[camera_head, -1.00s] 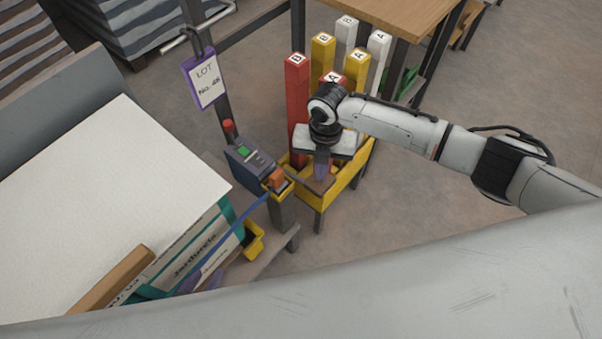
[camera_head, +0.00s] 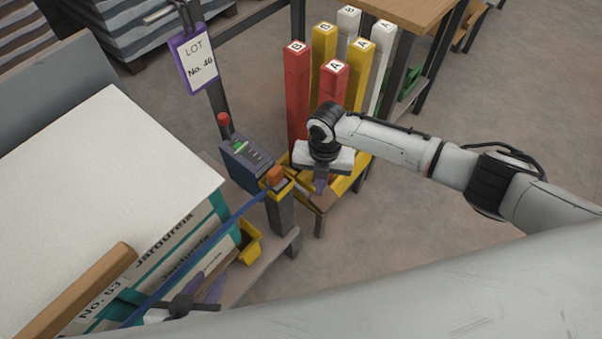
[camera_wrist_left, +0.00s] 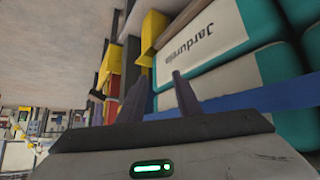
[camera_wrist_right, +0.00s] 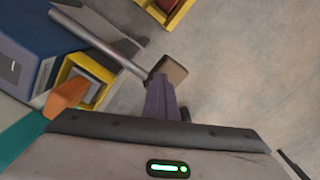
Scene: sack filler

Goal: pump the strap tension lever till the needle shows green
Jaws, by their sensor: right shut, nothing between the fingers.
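The strap tensioner is a blue-grey box (camera_head: 247,160) on a post, with a green display patch (camera_head: 239,146); no needle can be made out. An orange piece (camera_head: 274,174) sits in a yellow frame beside it, also seen in the right wrist view (camera_wrist_right: 67,96). A metal rod (camera_wrist_right: 105,40), apparently the lever, ends near a brown block (camera_wrist_right: 172,68). My right gripper (camera_head: 320,187) is shut and empty, fingers pointing down; its tips (camera_wrist_right: 160,82) overlap the block, contact unclear. My left gripper (camera_wrist_left: 158,82) is open and empty beside the sacks, near the blue strap (camera_wrist_left: 265,97).
Stacked teal and white sacks (camera_head: 185,245) under a white sheet (camera_head: 100,165) fill the left. Red, yellow and white lettered posts (camera_head: 297,95) stand behind my right gripper. A yellow bin (camera_head: 249,243) is low by the post. Floor at right is clear.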

